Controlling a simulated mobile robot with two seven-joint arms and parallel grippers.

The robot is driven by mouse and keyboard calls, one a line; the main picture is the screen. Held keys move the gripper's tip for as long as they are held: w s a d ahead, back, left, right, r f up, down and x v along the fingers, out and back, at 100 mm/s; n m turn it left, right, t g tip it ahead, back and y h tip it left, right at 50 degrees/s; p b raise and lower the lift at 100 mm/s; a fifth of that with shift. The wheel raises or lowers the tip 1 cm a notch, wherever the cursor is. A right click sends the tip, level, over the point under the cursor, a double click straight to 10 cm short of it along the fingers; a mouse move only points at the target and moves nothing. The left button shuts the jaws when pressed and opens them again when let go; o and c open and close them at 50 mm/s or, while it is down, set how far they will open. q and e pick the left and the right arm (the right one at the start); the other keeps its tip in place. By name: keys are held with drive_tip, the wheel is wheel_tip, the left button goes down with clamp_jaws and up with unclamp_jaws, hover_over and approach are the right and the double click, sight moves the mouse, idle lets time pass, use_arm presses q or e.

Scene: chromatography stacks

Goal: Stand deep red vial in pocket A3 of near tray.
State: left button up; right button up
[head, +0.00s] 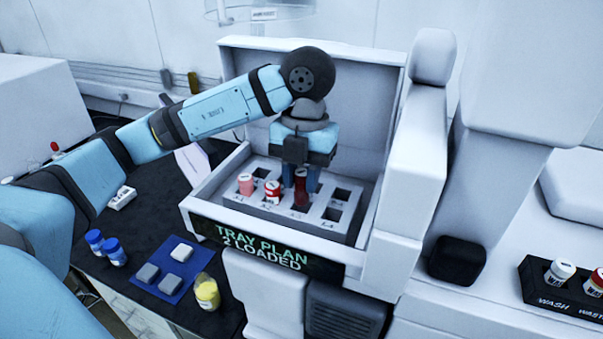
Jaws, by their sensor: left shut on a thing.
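The deep red vial (301,192) is upright at the front row of the grey pocketed tray (318,224) inside the white open-fronted unit. My left gripper (301,182) points straight down and is shut on the deep red vial, with its blue fingers on either side. The vial's lower end is at a pocket; I cannot tell whether it is seated or just above. Pocket letters are too small to read surely. My right gripper is out of view.
A pink vial (246,184) and a red vial with a white label (272,191) stand in pockets left of the gripper. The unit's raised walls surround the tray. Blue-capped jars (113,251), a blue mat (160,290) and a yellow jar (207,293) lie front left.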

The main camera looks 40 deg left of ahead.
sight(301, 204)
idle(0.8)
use_arm(q)
drive_tip(key=shift+f+b, duration=0.15)
drive_tip(key=shift+b, duration=0.2)
drive_tip(key=shift+f+b, duration=1)
drive_tip(key=shift+f, duration=0.2)
drive_tip(key=shift+f, duration=0.1)
drive_tip(key=shift+f+b, duration=0.55)
drive_tip(key=shift+b, duration=0.1)
drive_tip(key=o, duration=1.4)
drive_tip(key=shift+d, duration=0.1)
drive_tip(key=shift+r, duration=0.1)
